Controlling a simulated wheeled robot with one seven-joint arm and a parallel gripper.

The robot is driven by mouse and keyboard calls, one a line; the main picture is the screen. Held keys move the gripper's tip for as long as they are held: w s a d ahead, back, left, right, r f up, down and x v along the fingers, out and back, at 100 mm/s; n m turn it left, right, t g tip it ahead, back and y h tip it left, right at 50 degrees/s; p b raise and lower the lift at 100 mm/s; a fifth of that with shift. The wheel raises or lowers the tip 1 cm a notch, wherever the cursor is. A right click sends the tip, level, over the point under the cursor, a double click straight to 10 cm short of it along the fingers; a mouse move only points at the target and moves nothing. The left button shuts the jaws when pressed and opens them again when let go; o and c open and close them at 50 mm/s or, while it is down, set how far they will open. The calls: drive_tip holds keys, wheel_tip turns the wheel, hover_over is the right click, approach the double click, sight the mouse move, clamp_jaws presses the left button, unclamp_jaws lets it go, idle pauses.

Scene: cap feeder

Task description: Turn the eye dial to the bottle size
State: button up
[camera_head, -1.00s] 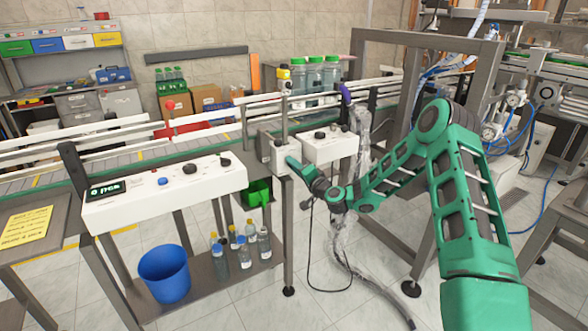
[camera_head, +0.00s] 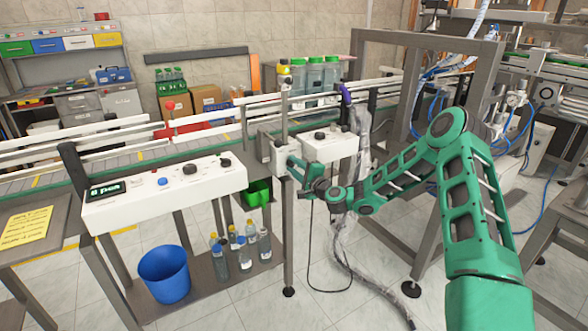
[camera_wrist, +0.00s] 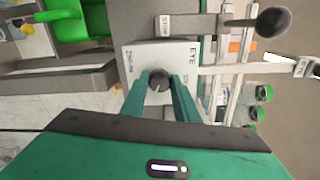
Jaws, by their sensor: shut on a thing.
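The eye dial (camera_wrist: 159,81) is a small black knob on a white plate (camera_wrist: 136,57) marked EYE, with a 250 ml mark at the left and another mark at the right, partly covered. My gripper (camera_wrist: 161,88) is shut on the dial, with one green finger on each side of it. In the head view my gripper (camera_head: 292,166) reaches the small white eye box (camera_head: 280,158) at the conveyor's front, and the dial is hidden there. Large clear bottles with green caps (camera_head: 314,75) stand on the conveyor behind.
A white box with a black knob (camera_head: 333,147) sits just right of my gripper. A black ball-ended lever (camera_wrist: 262,20) by a STOP label is close by. A control panel (camera_head: 165,195), a blue bin (camera_head: 164,274) and small bottles (camera_head: 243,250) are at the left.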

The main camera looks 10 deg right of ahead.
drive_tip(key=shift+d+f, duration=0.25)
drive_tip(key=shift+d, duration=0.15)
drive_tip(key=o, duration=1.1)
drive_tip(key=shift+c, duration=0.2)
drive_tip(key=shift+a+r, duration=0.1)
drive_tip(key=shift+a, duration=0.1)
drive_tip(key=shift+s, duration=0.1)
drive_tip(key=v, duration=1)
drive_tip(key=shift+s+d, duration=0.15)
drive_tip(key=shift+s, duration=0.05)
